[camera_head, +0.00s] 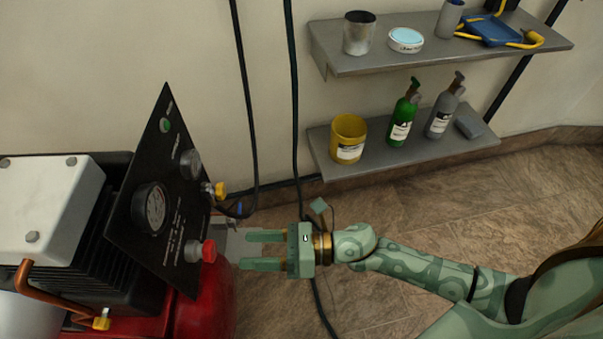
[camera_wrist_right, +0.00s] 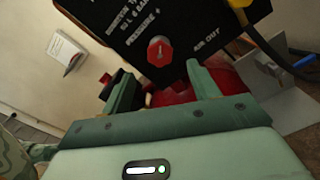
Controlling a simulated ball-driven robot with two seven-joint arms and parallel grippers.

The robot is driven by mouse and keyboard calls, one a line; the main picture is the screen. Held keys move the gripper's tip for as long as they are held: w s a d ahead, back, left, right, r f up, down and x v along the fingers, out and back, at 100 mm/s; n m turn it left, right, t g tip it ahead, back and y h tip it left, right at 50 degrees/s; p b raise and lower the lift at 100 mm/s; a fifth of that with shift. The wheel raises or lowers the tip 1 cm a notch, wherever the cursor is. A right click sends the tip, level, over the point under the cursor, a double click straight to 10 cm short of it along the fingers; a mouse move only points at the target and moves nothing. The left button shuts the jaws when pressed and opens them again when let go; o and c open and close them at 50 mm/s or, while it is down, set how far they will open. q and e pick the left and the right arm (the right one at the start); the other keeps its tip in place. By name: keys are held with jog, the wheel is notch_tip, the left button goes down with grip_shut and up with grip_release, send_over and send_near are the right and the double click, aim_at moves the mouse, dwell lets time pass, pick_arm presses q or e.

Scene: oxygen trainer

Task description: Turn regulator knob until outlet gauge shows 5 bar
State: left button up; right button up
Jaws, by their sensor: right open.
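The red regulator knob (camera_head: 209,250) sticks out of the lower part of the black panel (camera_head: 130,205). In the right wrist view the knob (camera_wrist_right: 160,49) faces me beyond the fingers. My right gripper (camera_head: 244,250) is open, level with the knob and just to its right. Its fingertips (camera_wrist_right: 149,72) lie to either side of the knob in the wrist view, and nothing is between them. My left gripper is out of view.
A yellow-and-brass fitting (camera_head: 215,190) with a dark hose sits above the knob. Red tank (camera_head: 205,305) and white-topped compressor (camera_head: 45,205) stand at the left. Shelves (camera_head: 420,160) with bottles and cans hang at the back right. The floor (camera_head: 440,225) between is clear.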

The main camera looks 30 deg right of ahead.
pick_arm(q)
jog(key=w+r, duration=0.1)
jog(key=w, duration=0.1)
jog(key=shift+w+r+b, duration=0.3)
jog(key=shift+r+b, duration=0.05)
pick_arm(e)
jog(key=v, duration=0.8)
jog(key=shift+s+d, duration=0.15)
jog(key=shift+d, duration=0.15)
